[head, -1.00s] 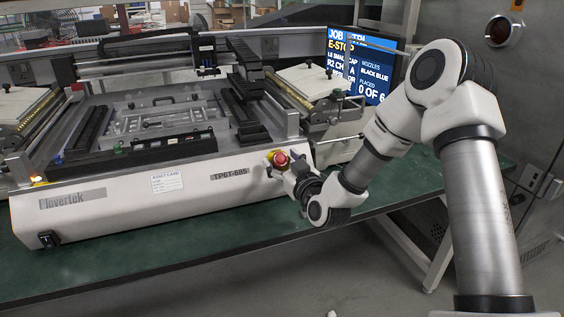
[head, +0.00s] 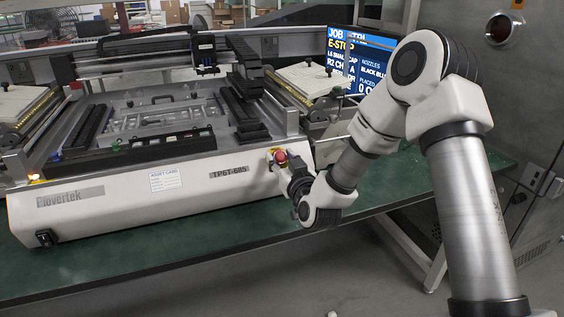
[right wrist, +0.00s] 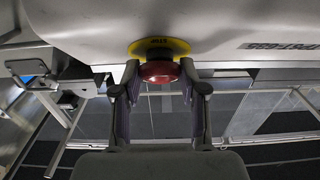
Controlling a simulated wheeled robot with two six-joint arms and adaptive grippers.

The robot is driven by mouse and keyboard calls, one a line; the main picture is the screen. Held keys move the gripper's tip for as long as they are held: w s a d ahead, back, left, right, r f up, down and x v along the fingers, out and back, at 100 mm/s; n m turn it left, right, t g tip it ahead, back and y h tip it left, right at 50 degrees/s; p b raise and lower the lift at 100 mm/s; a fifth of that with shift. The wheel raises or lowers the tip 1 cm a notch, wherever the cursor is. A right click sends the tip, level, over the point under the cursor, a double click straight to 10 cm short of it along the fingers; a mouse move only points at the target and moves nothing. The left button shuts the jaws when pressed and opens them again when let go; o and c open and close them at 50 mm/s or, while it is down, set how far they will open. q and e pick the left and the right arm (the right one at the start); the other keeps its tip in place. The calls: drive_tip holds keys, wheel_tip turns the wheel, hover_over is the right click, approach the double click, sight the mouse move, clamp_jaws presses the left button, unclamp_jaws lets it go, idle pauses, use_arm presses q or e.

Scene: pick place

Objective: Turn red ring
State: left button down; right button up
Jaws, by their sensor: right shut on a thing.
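The red ring is the red emergency-stop button head (head: 281,158) on a yellow round plate, at the right end of the white machine's front panel. It also shows in the right wrist view as a red knob (right wrist: 160,71) in front of the yellow plate (right wrist: 158,47). My right gripper (head: 284,166) is at the button in the head view. In the right wrist view my right gripper (right wrist: 159,76) has one finger on each side of the red knob, shut on it. My left gripper is not in view.
The white machine (head: 120,205) stands on a green table (head: 180,250). A screen (head: 345,62) behind reads E-STOP, partly hidden by my right arm. A component feeder (head: 310,80) stands right of the machine. The table's front strip is clear.

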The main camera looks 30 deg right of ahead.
drive_tip(key=shift+a+m+h+b, duration=0.15)
drive_tip(key=shift+m+h+b, duration=0.15)
drive_tip(key=shift+m+h, duration=0.6)
drive_tip(key=m+g+h, duration=0.1)
drive_tip(key=m, duration=0.1)
drive_tip(key=shift+m, duration=0.3)
drive_tip(key=shift+w+r+m+g+h, duration=0.1)
drive_tip(key=shift+m+g+h, duration=0.55)
drive_tip(key=shift+m, duration=0.5)
drive_tip(key=shift+r+m+g+h, duration=0.1)
drive_tip(key=shift+m+g+h, duration=0.55)
drive_tip(key=shift+m, duration=0.5)
drive_tip(key=o, duration=1.2)
drive_tip(key=shift+f, duration=0.15)
drive_tip(key=shift+c, duration=0.2)
